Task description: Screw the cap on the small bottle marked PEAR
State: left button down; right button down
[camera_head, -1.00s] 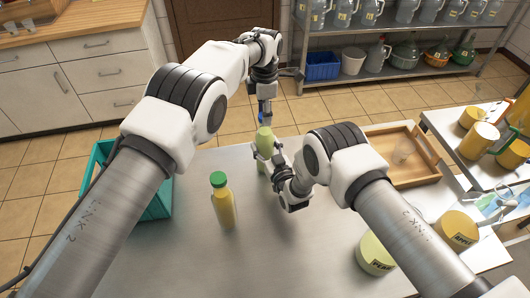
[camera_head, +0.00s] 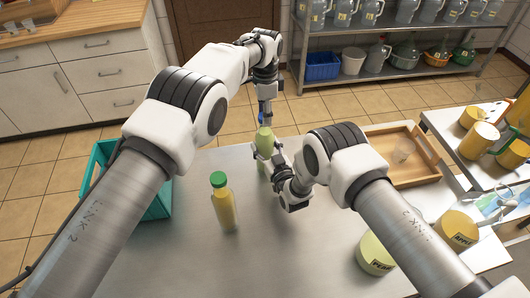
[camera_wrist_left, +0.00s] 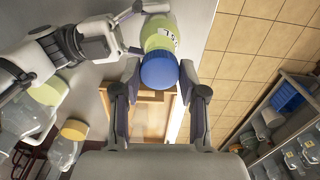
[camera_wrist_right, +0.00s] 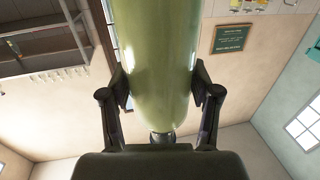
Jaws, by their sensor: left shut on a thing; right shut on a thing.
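The small bottle with pale green contents (camera_head: 265,143) stands near the far edge of the metal table. My right gripper (camera_head: 267,156) is shut around its body from the side; in the right wrist view the green bottle (camera_wrist_right: 155,55) fills the space between the fingers. A blue cap (camera_wrist_left: 159,70) sits at the bottle's mouth. My left gripper (camera_head: 264,112) comes from above and is shut on the cap. The left wrist view shows part of the label on the bottle (camera_wrist_left: 160,33), too small to read. I cannot tell how tightly the cap sits.
A yellow bottle with a green cap (camera_head: 224,205) stands nearer on the table (camera_head: 165,255). A teal crate (camera_head: 102,160) is at left. Two large labelled containers, one pale green (camera_head: 372,255), one yellow (camera_head: 456,229), stand front right.

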pick_arm(q)
jog(key=m, duration=1.3)
jog(key=shift+m, duration=0.3)
jog(key=c, duration=0.6)
grip_release()
jog(key=shift+o, duration=0.2)
jog(key=shift+r, duration=0.1)
notch_tip(320, 180, up, 12)
pick_arm(e)
jog(key=shift+c, duration=0.9)
grip_release()
jog(key=v, duration=1.2)
